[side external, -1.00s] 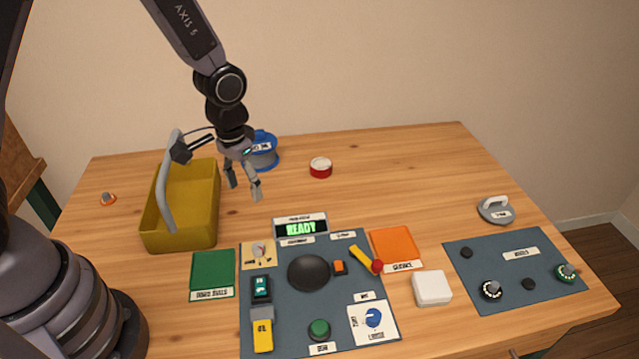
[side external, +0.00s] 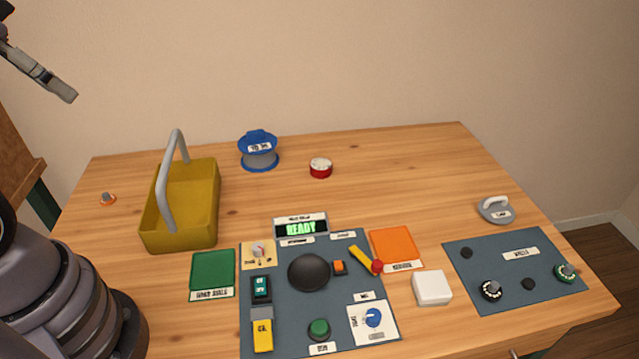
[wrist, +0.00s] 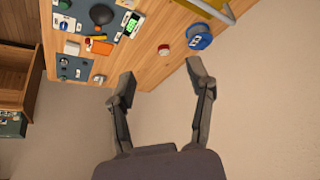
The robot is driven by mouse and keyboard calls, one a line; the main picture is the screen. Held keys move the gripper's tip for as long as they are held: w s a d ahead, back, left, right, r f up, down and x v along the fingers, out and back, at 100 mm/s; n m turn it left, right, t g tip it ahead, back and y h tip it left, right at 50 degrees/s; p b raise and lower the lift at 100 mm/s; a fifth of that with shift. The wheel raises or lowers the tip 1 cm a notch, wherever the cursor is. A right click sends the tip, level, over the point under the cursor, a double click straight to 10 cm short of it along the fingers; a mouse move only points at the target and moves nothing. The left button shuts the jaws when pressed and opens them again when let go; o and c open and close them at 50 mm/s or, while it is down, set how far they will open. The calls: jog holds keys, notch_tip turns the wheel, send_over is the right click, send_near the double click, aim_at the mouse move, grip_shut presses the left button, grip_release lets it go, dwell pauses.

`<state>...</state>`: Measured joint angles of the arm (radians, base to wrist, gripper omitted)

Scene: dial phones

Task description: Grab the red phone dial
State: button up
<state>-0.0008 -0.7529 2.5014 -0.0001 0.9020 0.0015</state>
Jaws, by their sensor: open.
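The red phone dial (side external: 320,168), a small round red piece with a white top, lies on the wooden table at the back middle. It also shows in the wrist view (wrist: 164,49), beyond the gap between my fingers. My gripper (wrist: 162,77) is open and empty, with its two fingers wide apart. In the side view only part of it shows, high at the upper left edge, well away from the dial.
A blue-topped round container (side external: 259,151) stands left of the dial. A yellow basket (side external: 181,240) with a raised grey handle is further left. A control panel (side external: 290,345) and a grey dials mat (side external: 510,303) lie in front. Bare table surrounds the dial.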

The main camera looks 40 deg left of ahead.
jog(key=shift+o, duration=0.2)
jog(key=o, duration=0.7)
